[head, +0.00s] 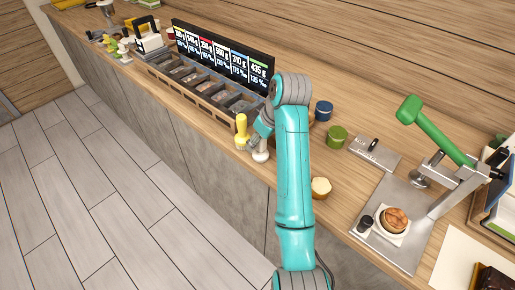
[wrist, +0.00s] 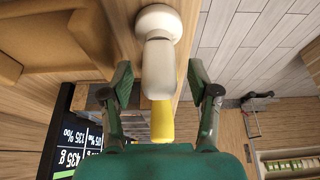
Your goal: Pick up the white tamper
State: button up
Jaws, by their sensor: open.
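The white tamper (head: 261,155) stands on the wooden counter near its front edge, partly hidden by my gripper in the head view. In the wrist view the white tamper (wrist: 158,62) lies between my two open fingers, with a visible gap on each side. Its wide round end is at the top of that picture. My gripper (head: 262,134) is open and empty, close around the tamper's handle. The gripper also shows in the wrist view (wrist: 160,78).
A yellow tamper (head: 241,130) stands close beside the white one, to the left. A compartment tray (head: 205,95) with a price board (head: 222,55) lies behind. A green-handled press (head: 435,130) stands right, past dark-blue and green jars (head: 337,136).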

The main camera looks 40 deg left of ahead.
jog(key=shift+a+f, duration=0.1)
jog(key=shift+f, duration=0.35)
grip_shut()
jog(key=shift+r, duration=0.1)
